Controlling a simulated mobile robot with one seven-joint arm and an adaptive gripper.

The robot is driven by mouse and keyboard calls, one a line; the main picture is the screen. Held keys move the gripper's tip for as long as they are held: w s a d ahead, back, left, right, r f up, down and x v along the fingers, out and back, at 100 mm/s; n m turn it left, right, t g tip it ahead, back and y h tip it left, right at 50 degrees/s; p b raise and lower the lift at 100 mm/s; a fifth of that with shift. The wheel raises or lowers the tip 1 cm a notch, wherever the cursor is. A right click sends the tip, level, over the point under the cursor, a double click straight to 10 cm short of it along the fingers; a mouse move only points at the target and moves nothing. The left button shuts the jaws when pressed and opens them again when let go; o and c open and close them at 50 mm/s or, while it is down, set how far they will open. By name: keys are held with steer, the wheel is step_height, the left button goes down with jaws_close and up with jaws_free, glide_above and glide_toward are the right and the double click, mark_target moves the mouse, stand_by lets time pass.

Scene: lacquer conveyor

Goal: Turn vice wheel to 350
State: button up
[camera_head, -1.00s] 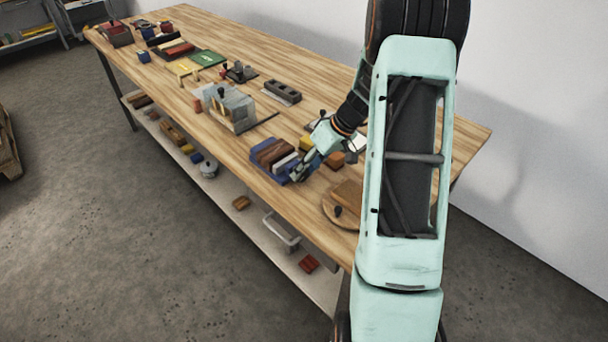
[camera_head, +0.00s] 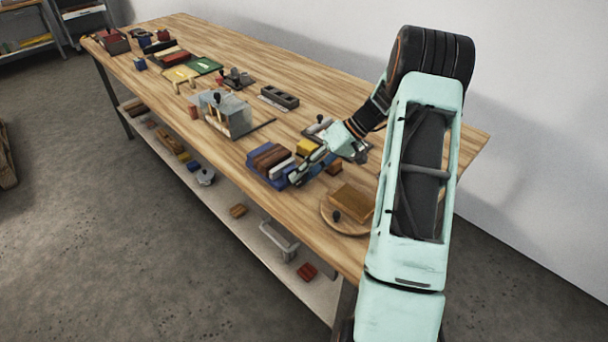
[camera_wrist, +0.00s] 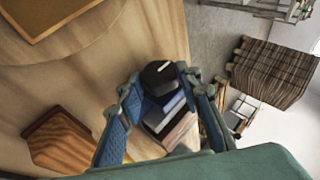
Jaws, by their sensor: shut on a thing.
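The vice (camera_head: 254,176) is a blue block-like body near the front edge of the wooden bench, with brown and pale bars across its top. My gripper (camera_head: 297,178) is at its right end. In the wrist view the vice wheel (camera_wrist: 158,75) is a dark round knob with a white mark on its face, between the two fingers of my gripper (camera_wrist: 157,80). The fingers are shut on it. The vice body (camera_wrist: 161,104) shows behind the wheel. In the head view my gripper hides the wheel, and I cannot read a number at the mark.
A round wooden board (camera_head: 329,220) with a brown block (camera_head: 352,203) stands to the right. Yellow (camera_head: 306,146) and orange-brown blocks lie close behind my gripper. A clear box (camera_head: 238,121) stands to the left. The bench front between box and vice is mostly clear.

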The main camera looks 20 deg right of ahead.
steer(key=o, duration=1.2)
steer(key=shift+c, duration=0.2)
